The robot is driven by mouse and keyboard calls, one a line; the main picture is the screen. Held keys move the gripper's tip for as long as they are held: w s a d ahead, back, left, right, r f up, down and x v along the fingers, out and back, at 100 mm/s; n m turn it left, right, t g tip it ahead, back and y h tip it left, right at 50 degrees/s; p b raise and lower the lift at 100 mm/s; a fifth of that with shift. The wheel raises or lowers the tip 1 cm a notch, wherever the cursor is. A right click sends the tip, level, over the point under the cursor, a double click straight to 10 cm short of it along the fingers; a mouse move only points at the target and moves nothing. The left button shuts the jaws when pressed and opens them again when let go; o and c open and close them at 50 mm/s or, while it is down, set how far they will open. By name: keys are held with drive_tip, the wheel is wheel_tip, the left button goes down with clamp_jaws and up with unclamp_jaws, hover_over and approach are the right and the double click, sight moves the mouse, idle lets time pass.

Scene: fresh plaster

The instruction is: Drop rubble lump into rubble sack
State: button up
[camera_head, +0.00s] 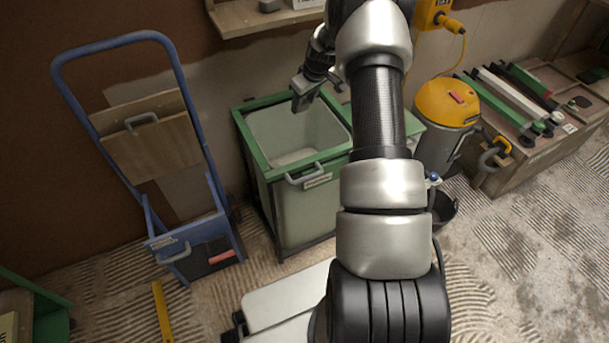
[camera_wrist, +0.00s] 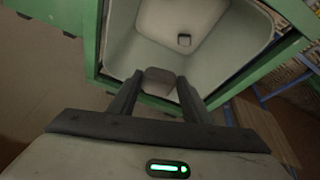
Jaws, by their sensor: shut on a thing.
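My gripper (camera_head: 302,94) hangs over the open top of the rubble sack (camera_head: 268,128), a pale liner in a green-rimmed frame. In the wrist view my gripper (camera_wrist: 160,84) is shut on the rubble lump (camera_wrist: 159,75), a small grey-brown block between the fingertips. The lump is above the near side of the sack (camera_wrist: 140,50). In the head view the held lump is hard to tell from the dark fingers.
A blue hand truck (camera_head: 183,240) with boards stands left of the sack. A yellow-topped vacuum (camera_head: 447,104) and a black bucket (camera_head: 444,207) stand to the right. A wooden shelf (camera_head: 243,17) is on the wall behind. A bench with tools (camera_head: 540,145) is at far right.

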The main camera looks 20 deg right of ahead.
sight(304, 108)
drive_tip(key=shift+f+b, duration=0.6)
drive_tip(key=shift+f, duration=1.1)
drive_tip(key=o, duration=1.2)
drive_tip(key=p+v, duration=0.3)
drive_tip(key=v, duration=1.4)
drive_tip(key=shift+s+r, duration=0.1)
drive_tip(key=shift+r, duration=0.15)
drive_tip(key=shift+r, duration=0.1)
